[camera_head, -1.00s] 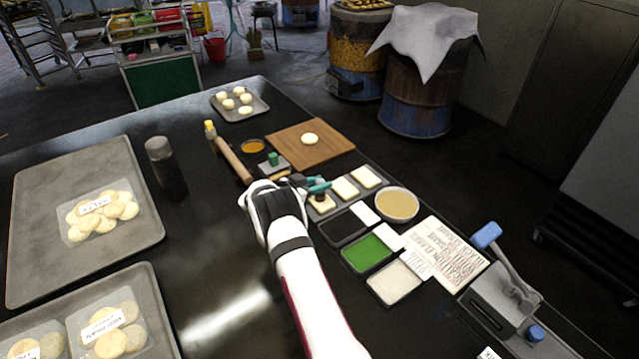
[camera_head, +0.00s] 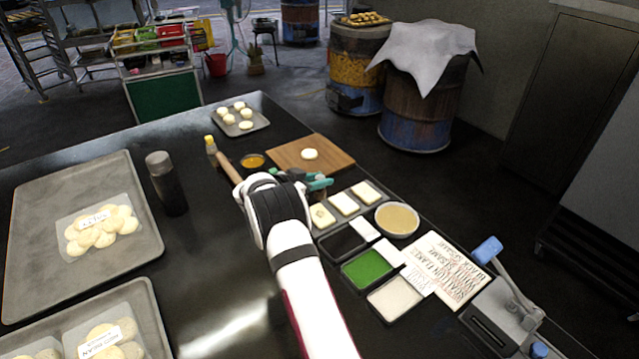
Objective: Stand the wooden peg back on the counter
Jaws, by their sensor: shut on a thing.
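My gripper (camera_head: 315,182) with teal fingertips is at the middle of the counter, just left of the row of pale square slabs and in front of the wooden board. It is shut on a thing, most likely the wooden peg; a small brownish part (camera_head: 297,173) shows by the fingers. My own wrist hides most of it, so I cannot tell its tilt or whether it touches the counter (camera_head: 215,245).
A rolling pin (camera_head: 229,169) and sauce bowl (camera_head: 253,161) lie just left of my gripper. The wooden board (camera_head: 335,152) is behind it. The slab tray (camera_head: 323,232) and filled trays (camera_head: 392,290) are to the right. A dark shaker (camera_head: 166,184) stands left; counter between is clear.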

